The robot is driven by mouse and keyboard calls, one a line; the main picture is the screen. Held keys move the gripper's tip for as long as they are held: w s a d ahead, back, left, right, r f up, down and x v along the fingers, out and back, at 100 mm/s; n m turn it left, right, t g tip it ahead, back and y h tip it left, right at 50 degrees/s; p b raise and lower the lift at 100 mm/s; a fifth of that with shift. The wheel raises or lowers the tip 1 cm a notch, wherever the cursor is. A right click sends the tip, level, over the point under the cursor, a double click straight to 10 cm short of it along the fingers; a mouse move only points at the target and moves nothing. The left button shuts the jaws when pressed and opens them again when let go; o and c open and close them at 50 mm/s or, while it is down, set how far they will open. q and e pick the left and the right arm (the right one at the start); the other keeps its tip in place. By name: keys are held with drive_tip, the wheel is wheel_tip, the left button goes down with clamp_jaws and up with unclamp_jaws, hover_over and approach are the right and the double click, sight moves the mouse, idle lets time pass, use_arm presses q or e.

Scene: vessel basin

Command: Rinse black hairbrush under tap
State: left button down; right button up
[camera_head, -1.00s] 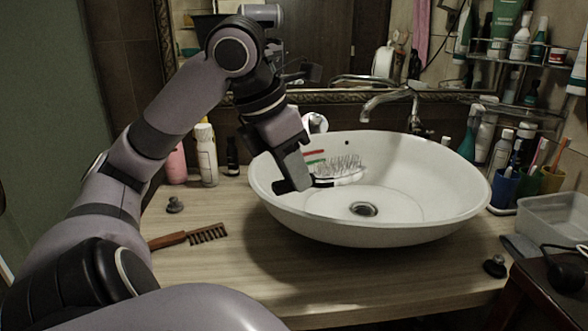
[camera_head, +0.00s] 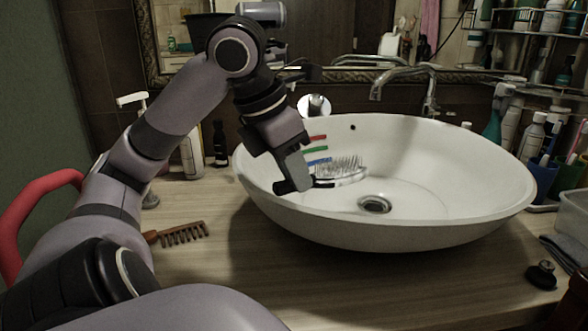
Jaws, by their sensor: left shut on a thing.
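The black hairbrush (camera_head: 345,172) is in my left gripper (camera_head: 300,183), which is shut on its dark handle. Its pale bristles point up, and it is over the left part of the white basin (camera_head: 470,205). The fingers hide part of the handle. I cannot tell whether the brush touches the basin wall. The metal tap (camera_head: 404,72) is behind the basin, up and to the right of the brush, with its spout over the back rim. No stream of water shows. My right gripper is not in view.
A brown wooden comb (camera_head: 183,235) lies on the counter left of the basin. Bottles (camera_head: 220,145) stand behind my left arm. A dark knob-like item (camera_head: 541,275) is at right front. A blue cup (camera_head: 545,178) stands right of the basin. The front counter is mostly clear.

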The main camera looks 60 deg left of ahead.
use_arm(q)
drive_tip(key=shift+w+a+f, duration=0.25)
drive_tip(key=shift+f, duration=0.2)
drive_tip(key=shift+w+a+f+p, duration=0.25)
drive_tip(key=shift+w+a, duration=0.5)
drive_tip(key=shift+w, duration=0.2)
drive_tip(key=shift+w+a+f+p, duration=0.1)
drive_tip(key=shift+w+a+p, duration=0.15)
drive_tip(key=shift+w+a, duration=0.6)
drive_tip(key=shift+w+a+f+p, duration=0.1)
drive_tip(key=shift+w+a+p, duration=0.3)
drive_tip(key=shift+w, duration=0.15)
drive_tip(key=shift+w+a+f+p, duration=0.1)
drive_tip(key=shift+w+a+p, duration=0.2)
drive_tip(key=shift+w, duration=0.25)
drive_tip(key=w+a+p, duration=0.2)
drive_tip(key=p, duration=0.1)
drive_tip(key=w+p, duration=0.1)
drive_tip(key=p, duration=0.1)
drive_tip(key=shift+w+a+f, duration=0.35)
drive_tip(key=shift+w+a, duration=0.05)
drive_tip(key=shift+w+a+f+p, duration=0.15)
drive_tip(key=shift+w+a+p, duration=0.25)
drive_tip(key=shift+p, duration=0.6)
drive_tip(key=shift+w+a+f+p, duration=0.1)
drive_tip(key=shift+w+f+p, duration=0.2)
